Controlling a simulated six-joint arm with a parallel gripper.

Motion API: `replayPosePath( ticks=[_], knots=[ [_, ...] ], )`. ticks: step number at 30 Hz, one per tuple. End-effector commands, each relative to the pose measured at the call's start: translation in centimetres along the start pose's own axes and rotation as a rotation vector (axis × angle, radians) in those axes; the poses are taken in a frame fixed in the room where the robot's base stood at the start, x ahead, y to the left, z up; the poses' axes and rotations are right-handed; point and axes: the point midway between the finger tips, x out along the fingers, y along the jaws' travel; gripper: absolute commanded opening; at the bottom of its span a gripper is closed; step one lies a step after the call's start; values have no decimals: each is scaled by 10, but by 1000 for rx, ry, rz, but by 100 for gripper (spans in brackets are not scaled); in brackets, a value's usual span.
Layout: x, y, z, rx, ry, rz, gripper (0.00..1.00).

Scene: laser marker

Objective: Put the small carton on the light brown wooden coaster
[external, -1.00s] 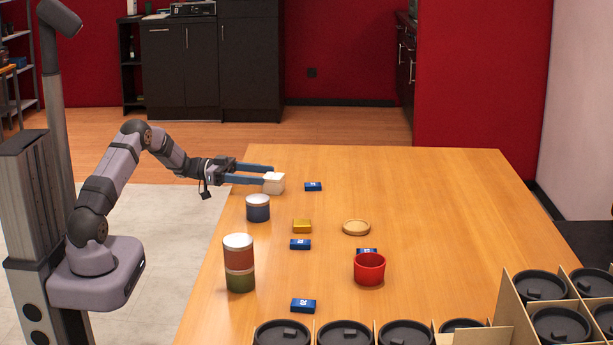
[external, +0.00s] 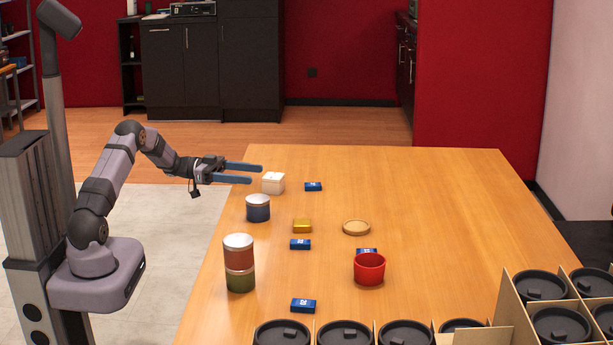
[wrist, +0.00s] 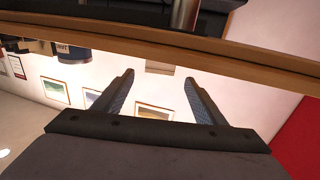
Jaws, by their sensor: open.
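The small carton (external: 273,183) is a white box standing on the table near its left edge in the external view. The light brown wooden coaster (external: 356,228) lies flat on the table to the right and nearer the camera, with nothing on it. My gripper (external: 256,174) is open and empty, its fingers up and to the left of the carton, apart from it. In the wrist view my gripper (wrist: 158,85) shows two spread fingers with nothing between them; neither carton nor coaster can be made out there.
Stacked cans (external: 239,263) stand at front left, a red cup (external: 369,268) in front of the coaster. A crate of black-lidded items fills the front right. The table's right side (external: 450,210) is clear.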

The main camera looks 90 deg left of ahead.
Motion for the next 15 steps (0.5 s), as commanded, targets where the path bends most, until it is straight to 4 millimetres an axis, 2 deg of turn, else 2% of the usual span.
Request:
replayPosePath(
  ticks=[1,3,9,15],
  knots=[
    [3,0,9,2,0,1,65],
    [5,0,12,2,-1,1,65],
    [9,-1,8,1,0,1,65],
    [24,0,8,0,1,2,65]
  ],
)
